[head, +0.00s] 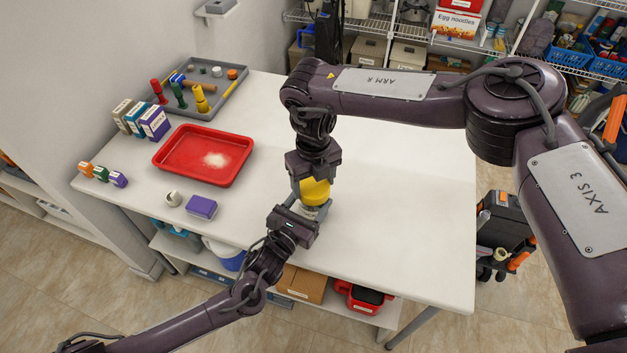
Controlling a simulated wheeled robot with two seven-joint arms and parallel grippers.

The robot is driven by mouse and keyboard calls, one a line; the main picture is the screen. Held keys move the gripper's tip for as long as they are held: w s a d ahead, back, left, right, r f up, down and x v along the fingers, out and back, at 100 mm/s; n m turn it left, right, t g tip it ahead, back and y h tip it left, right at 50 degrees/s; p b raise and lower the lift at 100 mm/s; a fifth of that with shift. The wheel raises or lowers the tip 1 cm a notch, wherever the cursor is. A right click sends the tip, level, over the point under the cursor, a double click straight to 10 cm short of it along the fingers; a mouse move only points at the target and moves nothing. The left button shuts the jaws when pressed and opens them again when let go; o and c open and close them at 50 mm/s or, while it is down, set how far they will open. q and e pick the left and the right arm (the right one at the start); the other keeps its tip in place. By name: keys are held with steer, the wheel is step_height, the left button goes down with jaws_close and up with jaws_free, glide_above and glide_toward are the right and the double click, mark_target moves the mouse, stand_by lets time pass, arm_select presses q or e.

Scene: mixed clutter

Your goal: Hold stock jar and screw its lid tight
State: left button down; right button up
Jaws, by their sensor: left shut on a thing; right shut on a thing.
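The stock jar (316,212) stands on the white table near its front edge, with the yellow lid (315,191) on top of it. My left gripper (306,222) comes in from the lower left and is shut on the jar's body, hiding much of it. My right gripper (314,177) reaches down from above and is shut on the yellow lid. The lid sits on the jar between the two grippers. I cannot tell how tightly it is seated.
A red tray (247,151) with white powder lies left of the jar. A purple block (201,207) and a small pale ring (173,199) lie nearer the front edge. A grey tray (236,88) with coloured pieces stands behind. The table's right side (420,220) is clear.

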steer(key=m, duration=1.5)
steer(key=o, duration=1.1)
steer(key=shift+c, duration=0.2)
steer(key=shift+r, duration=2.25)
steer(key=shift+c, duration=0.2)
